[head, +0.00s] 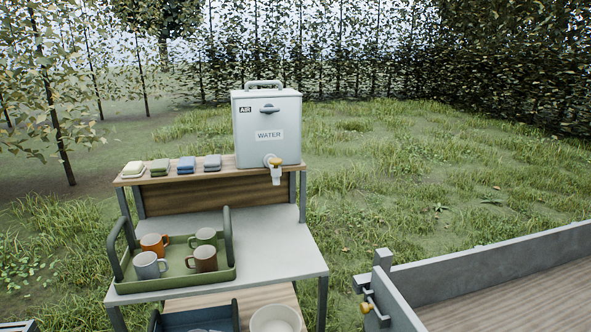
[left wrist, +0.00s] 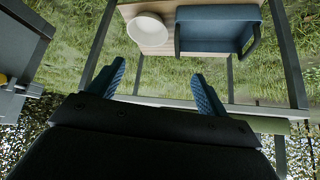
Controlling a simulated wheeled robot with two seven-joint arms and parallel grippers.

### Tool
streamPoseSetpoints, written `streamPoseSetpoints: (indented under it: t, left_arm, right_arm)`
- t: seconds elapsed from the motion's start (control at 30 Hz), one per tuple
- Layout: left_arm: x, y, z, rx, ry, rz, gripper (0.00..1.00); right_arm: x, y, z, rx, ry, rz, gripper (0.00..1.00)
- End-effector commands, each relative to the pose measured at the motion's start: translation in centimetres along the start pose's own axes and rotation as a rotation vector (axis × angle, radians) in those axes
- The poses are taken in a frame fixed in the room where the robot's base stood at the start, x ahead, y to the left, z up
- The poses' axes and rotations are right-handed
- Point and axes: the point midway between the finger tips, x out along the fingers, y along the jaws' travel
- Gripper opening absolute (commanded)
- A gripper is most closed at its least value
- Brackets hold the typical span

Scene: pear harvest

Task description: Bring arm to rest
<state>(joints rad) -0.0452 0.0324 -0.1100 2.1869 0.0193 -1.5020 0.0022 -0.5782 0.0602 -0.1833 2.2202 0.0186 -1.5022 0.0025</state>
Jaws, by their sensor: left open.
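My left gripper (left wrist: 156,76) shows in the left wrist view, where its two blue-padded fingers stand wide apart with nothing between them. Beyond the fingers is the stand's lower wooden shelf (left wrist: 153,48), with a white bowl (left wrist: 148,29) and a blue handled tray (left wrist: 220,28) on it. The fingers appear apart from these things. Neither gripper shows in the head view, and my right gripper is in no view.
The metal stand (head: 275,240) carries a green tray (head: 180,285) with several mugs, folded cloths, and a water dispenser (head: 266,130). A trailer-like bed (head: 480,268) with grey side walls stands at right. Open grass lies between and behind.

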Motion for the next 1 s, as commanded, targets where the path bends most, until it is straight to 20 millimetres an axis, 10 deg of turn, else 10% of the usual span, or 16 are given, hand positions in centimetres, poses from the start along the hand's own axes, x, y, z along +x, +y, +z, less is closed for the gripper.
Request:
streamPoseSetpoints:
  t: [0.6, 0.8, 1.0]
  left_arm:
    - [-0.1, 6.2, 28.6, 0.039, -0.383, 0.085, 0.78]
    - [-1.3, 6.8, 34.8, 0.033, -0.471, 0.095, 0.78]
    - [-1.8, 7.0, 36.7, 0.03, -0.499, 0.099, 0.78]
  right_arm:
    - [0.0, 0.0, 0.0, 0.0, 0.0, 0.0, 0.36]
    - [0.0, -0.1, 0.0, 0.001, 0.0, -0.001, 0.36]
    - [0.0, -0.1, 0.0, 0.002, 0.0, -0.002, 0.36]
